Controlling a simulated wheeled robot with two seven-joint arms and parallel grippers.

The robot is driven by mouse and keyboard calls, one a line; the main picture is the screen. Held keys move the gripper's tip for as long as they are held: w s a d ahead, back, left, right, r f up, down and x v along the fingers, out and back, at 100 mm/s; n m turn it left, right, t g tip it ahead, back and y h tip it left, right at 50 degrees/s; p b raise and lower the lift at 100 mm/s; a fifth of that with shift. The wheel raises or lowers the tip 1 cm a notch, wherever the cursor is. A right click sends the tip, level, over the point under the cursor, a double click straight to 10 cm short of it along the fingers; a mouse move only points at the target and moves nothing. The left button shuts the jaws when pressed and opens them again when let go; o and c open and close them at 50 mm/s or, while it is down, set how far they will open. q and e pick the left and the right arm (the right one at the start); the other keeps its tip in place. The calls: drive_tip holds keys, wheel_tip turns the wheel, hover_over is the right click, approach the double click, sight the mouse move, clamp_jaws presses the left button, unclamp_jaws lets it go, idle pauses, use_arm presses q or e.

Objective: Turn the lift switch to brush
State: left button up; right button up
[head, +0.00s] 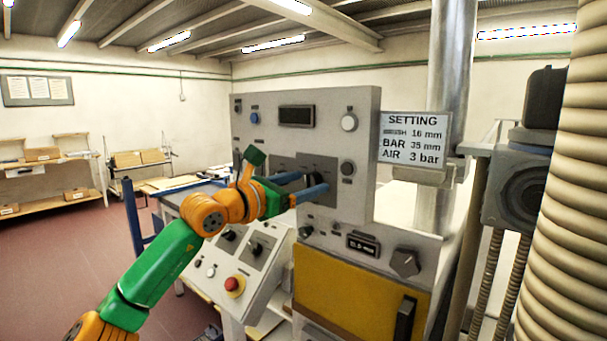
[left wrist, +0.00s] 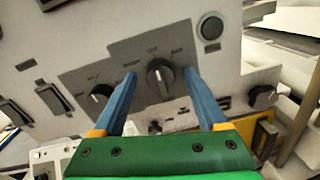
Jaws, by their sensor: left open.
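My left gripper (head: 315,181) is open in front of the grey control panel (head: 358,112). In the left wrist view, its two blue fingers (left wrist: 160,72) point at the panel, one on each side of a black rotary knob (left wrist: 159,77). The knob has a light pointer line that points roughly upward. Short labels surround it, too blurred to read surely. A second black rotary knob (left wrist: 100,94) sits to its left on the same dark plate. I cannot tell from the labels which knob is the lift switch. Contact between fingers and knob is not clear. My right gripper is not in view.
A setting sign (head: 413,139) hangs right of the panel. Below are a yellow panel (head: 345,290) and a sloped console with a red stop button (head: 235,286). A ribbed hose (head: 556,190) fills the right edge. Shelves (head: 50,170) stand far left beyond open floor.

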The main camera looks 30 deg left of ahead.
use_arm(q)
drive_tip(key=shift+w+a+f, duration=0.1)
drive_tip(key=shift+f, duration=0.05)
drive_tip(key=shift+s, duration=0.2)
drive_tip(key=c, duration=0.7)
clamp_jaws()
